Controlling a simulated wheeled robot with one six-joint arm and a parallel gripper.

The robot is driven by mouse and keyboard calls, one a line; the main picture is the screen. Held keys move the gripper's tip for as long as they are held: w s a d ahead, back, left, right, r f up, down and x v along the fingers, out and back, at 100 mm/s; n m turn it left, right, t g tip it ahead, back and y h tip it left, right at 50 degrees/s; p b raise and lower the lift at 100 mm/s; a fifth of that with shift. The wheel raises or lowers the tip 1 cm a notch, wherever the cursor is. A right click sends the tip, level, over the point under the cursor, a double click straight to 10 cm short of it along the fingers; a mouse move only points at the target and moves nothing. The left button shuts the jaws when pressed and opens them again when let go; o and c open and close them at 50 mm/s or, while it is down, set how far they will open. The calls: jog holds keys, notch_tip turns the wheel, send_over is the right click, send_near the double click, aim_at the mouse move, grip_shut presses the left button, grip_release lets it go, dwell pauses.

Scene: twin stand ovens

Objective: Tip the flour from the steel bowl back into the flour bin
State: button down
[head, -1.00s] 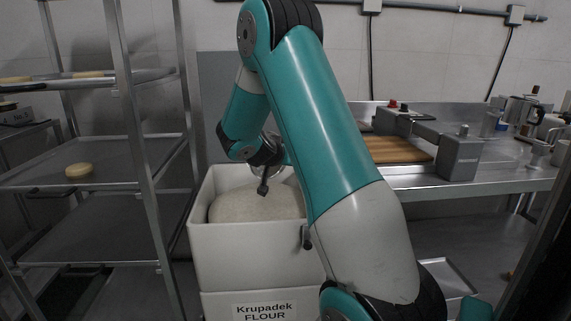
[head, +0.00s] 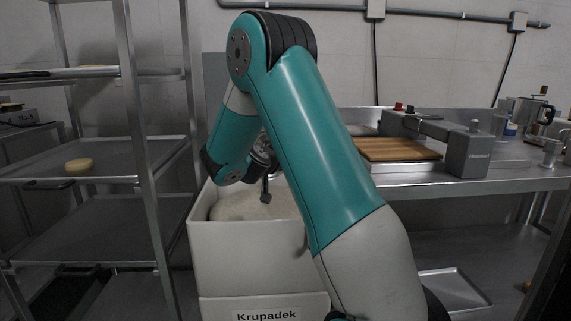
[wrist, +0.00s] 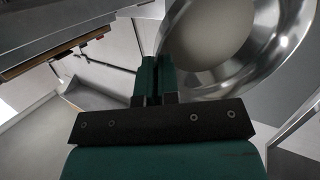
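The white flour bin (head: 245,258) stands left of centre in the head view, with pale flour (head: 228,206) heaped inside. My forearm and wrist hang over the bin. The bowl fills the upper right of that view, with a beige flour surface (wrist: 212,32) inside. The bowl cannot be made out in the head view.
A steel rack (head: 140,150) with trays stands close left of the bin. A steel table (head: 470,186) at the right holds a wooden board (head: 400,149), a grey device (head: 466,152) and several containers. A grey wall is behind the bin.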

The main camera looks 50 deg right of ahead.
jog(key=shift+a+f+n+t+h+b, duration=0.15)
jog(key=shift+a+h+b, duration=0.45)
jog(key=shift+b, duration=1.25)
jog(key=shift+a+r+n+t+h+b, duration=0.1)
jog(key=shift+a+h+b, duration=0.4)
jog(key=shift+b, duration=1.3)
jog(key=shift+a+f+n+t+h+b, duration=0.15)
jog(key=shift+a+h+b, duration=0.45)
jog(key=shift+b, duration=1.25)
jog(key=h+b, duration=0.1)
jog(key=b, duration=0.8)
jog(key=shift+a+h, duration=0.25)
jog(key=shift+h, duration=0.15)
jog(key=shift+a+r+b, duration=0.1)
jog(key=shift+r+b, duration=0.05)
jog(key=shift+b, duration=0.5)
jog(key=d+y+p, duration=0.1)
jog(key=p, duration=0.9)
jog(key=shift+d+r+p, duration=0.15)
jog(key=shift+r+p, duration=0.05)
jog(key=shift+p, duration=0.1)
jog(key=shift+d+r+y+p, duration=0.15)
jog(key=shift+y+p, duration=0.35)
jog(key=shift+p, duration=0.75)
jog(key=p, duration=0.3)
jog(key=shift+d+y, duration=0.25)
jog(key=shift+y, duration=0.05)
